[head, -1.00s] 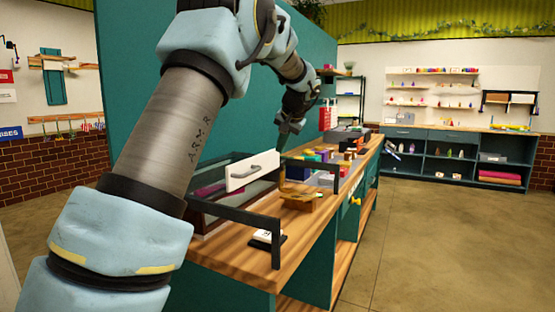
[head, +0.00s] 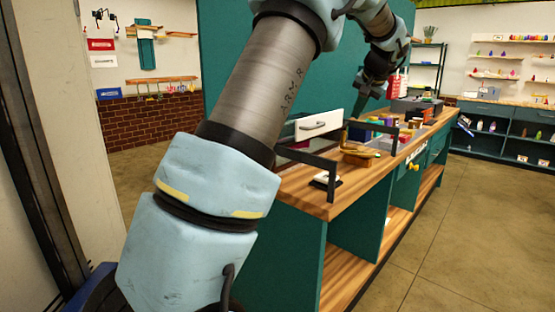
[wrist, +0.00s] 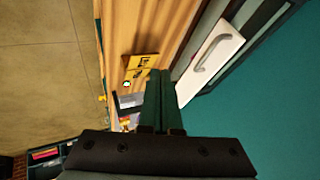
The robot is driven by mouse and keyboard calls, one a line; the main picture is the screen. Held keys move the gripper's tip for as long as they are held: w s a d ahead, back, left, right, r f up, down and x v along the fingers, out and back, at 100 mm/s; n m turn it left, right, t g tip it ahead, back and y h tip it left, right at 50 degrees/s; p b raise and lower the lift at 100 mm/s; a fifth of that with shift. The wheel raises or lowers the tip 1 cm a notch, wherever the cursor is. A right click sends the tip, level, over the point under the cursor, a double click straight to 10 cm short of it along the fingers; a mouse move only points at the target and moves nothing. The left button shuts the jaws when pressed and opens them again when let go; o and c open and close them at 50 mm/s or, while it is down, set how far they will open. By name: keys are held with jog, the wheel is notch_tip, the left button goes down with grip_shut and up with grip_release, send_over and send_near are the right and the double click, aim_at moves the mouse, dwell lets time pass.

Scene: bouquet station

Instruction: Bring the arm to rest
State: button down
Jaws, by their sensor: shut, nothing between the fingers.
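My gripper (head: 360,106) hangs over the far part of the wooden counter (head: 285,195), at the end of my raised, bent arm. In the wrist view, its dark green fingers (wrist: 158,80) are together with nothing visible between them. The gripper appears apart from the counter and its items. A white drawer front (head: 319,126) with a grey handle stands near it; it also shows at the upper right of the wrist view (wrist: 210,58). My forearm hides part of the counter's left end.
Black rails (head: 333,180) stand on the counter edge. Beyond them are a yellow-brown block (head: 358,157) and several small coloured items. A teal partition (head: 228,60) rises behind the counter. Floor (head: 450,240) to the right is clear.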

jog(key=s+a+f+n+g, duration=0.15)
jog(key=s+a+f, duration=0.35)
jog(key=a, duration=0.5)
jog(key=s+a+f+n+g, duration=0.1)
jog(key=s+a+f+g, duration=0.1)
jog(key=s+a+f, duration=0.5)
jog(key=s+a+f+n+g, duration=0.1)
jog(key=s+a+f, duration=0.3)
jog(key=s+a, duration=0.2)
jog(key=s+a+f+n+g+h, duration=0.1)
jog(key=s+a+f+n, duration=0.1)
jog(key=s+a+f, duration=0.2)
jog(key=s+a, duration=0.3)
jog(key=s, duration=0.4)
jog(key=shift+s+a, duration=0.25)
jog(key=shift+n, duration=0.25)
